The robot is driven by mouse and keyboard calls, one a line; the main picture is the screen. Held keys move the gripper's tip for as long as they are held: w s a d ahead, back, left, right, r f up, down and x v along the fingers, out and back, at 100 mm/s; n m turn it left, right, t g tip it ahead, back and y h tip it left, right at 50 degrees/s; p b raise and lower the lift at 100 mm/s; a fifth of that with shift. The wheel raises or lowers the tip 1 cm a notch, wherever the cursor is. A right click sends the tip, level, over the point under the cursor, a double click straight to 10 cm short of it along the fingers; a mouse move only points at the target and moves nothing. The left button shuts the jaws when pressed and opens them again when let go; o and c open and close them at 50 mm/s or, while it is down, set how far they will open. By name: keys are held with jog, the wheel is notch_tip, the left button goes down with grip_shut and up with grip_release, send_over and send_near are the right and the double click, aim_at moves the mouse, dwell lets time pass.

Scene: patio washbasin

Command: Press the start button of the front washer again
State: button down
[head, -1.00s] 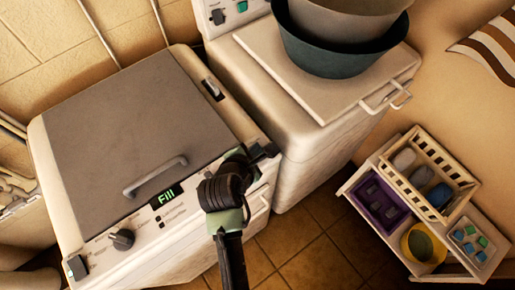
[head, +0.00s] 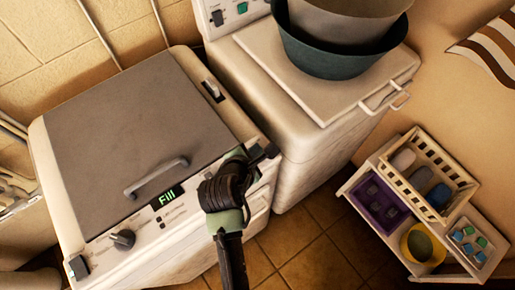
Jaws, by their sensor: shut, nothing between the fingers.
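The front washer (head: 95,248) stands at the left with its grey lid (head: 130,130) closed. Its panel has a lit green display (head: 168,195) reading "Fill", a dark knob (head: 123,239) and several small buttons beside the display. My gripper (head: 268,152) is shut and empty, over the right end of the panel by the washer's front right corner. My dark wrist covers part of the panel, and I cannot make out the start button. Whether the fingertips touch the panel cannot be told.
A second white machine (head: 300,150) stands to the right, with dark and grey tubs (head: 335,60) stacked on its lid. A cart (head: 350,190) with a slatted basket, a purple tray and a yellow bowl is at the right. Tiled floor (head: 300,255) is open between.

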jog(key=shift+r+p, duration=0.65)
jog(key=shift+r, duration=0.05)
notch_tip(320, 180, up, 5)
jog(key=p, duration=0.5)
jog(key=shift+p, duration=0.3)
